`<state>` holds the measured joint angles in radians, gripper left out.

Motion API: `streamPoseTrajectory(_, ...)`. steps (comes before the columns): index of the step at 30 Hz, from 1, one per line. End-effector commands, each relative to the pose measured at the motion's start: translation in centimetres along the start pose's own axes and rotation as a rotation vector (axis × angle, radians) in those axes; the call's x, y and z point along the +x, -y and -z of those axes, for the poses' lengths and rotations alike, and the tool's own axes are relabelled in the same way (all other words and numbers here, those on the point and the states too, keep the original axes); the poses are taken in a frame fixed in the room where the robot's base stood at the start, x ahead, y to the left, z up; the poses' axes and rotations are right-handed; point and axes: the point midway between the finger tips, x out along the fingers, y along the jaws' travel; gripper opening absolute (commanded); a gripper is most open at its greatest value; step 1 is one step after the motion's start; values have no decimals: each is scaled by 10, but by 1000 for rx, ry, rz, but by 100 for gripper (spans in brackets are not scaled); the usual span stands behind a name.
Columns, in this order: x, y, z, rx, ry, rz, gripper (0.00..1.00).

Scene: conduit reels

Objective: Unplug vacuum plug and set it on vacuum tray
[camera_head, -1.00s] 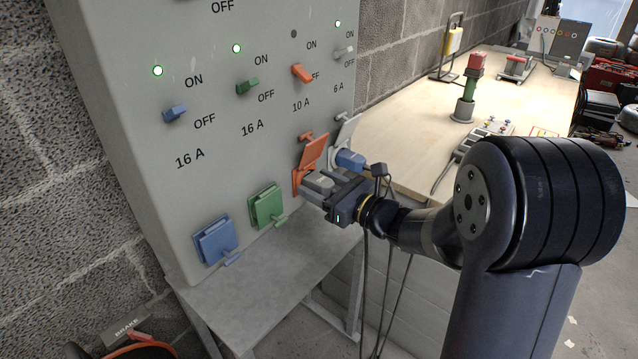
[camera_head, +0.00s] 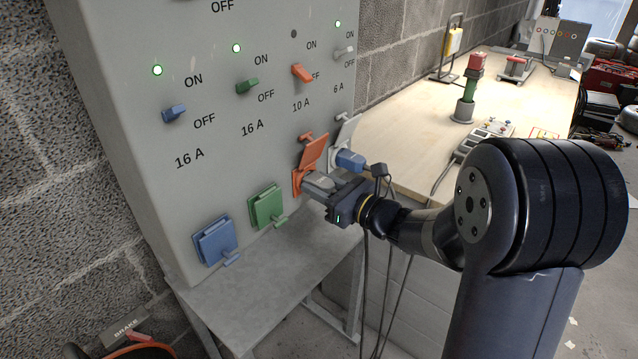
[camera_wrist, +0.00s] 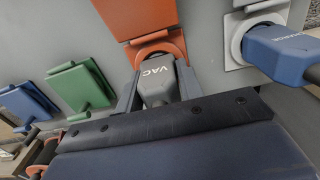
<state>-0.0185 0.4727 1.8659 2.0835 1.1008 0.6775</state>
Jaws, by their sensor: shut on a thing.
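The grey vacuum plug, marked VAC (camera_wrist: 157,80), sits at the orange socket (camera_wrist: 160,46) under its raised orange cover (camera_head: 314,153). In the head view the grey plug (camera_head: 318,184) shows between the panel and my gripper. My gripper (camera_head: 325,190) is shut on the plug, with one finger on each side in the wrist view (camera_wrist: 157,92). The plug's front end is at the socket opening; how deep it sits cannot be told. The orange switch (camera_head: 302,73) above has an unlit lamp (camera_head: 294,34). I cannot make out the vacuum tray for certain.
A blue plug (camera_head: 350,160) sits in the white socket just right of the vacuum plug. Closed green (camera_head: 267,207) and blue (camera_head: 215,242) socket covers are to the left. Cables (camera_head: 388,270) hang below my gripper. A wooden bench (camera_head: 415,130) stands at the right, with a power strip and other items.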

Motion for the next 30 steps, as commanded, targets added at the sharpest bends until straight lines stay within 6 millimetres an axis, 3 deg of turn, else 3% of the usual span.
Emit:
streamPoseTrajectory(9,0,0,0,0,0,0,0)
streamPoseTrajectory(30,-23,0,0,0,0,1,0)
